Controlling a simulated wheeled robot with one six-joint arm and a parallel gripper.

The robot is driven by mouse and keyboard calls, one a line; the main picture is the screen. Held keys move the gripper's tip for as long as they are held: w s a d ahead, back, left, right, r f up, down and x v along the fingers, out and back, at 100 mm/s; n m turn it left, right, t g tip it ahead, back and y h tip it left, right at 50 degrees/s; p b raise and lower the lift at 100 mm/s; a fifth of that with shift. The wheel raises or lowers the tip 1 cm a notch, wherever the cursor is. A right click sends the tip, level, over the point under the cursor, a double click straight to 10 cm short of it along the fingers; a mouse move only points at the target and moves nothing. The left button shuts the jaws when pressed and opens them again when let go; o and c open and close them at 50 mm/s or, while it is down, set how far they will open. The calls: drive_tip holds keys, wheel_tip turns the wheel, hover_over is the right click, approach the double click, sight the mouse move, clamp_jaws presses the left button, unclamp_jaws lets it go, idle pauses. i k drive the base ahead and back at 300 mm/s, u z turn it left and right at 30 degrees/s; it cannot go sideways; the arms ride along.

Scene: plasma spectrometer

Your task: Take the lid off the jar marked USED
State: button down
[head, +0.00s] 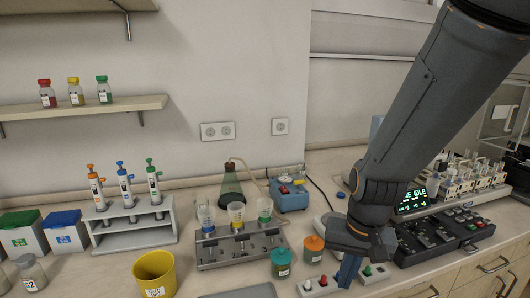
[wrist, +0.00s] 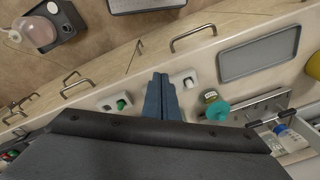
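A jar with a teal-green lid (head: 281,256) stands on the bench in front of the tube rack. It also shows in the wrist view, where its teal lid (wrist: 216,110) is on. A jar with an orange lid (head: 314,243) stands behind and right of it, lid on. Both carry small labels that I cannot read, so I cannot tell which is marked USED. My gripper (head: 348,271) points down, right of both jars and apart from them. In the wrist view its blue fingers (wrist: 161,96) lie close together with nothing visible between them.
A white knob block (head: 372,272) lies around my fingertips, partly hidden. A tube rack (head: 240,252) and yellow bin (head: 155,274) stand to the left. A grey tray (wrist: 259,54) lies at the bench front. A black control panel (head: 440,238) is at the right.

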sight(314, 243)
drive_tip(key=u, duration=0.5)
drive_tip(key=k, duration=1.2)
drive_tip(key=z, duration=0.45)
drive_tip(key=i, duration=1.6)
drive_tip(key=u, duration=0.5)
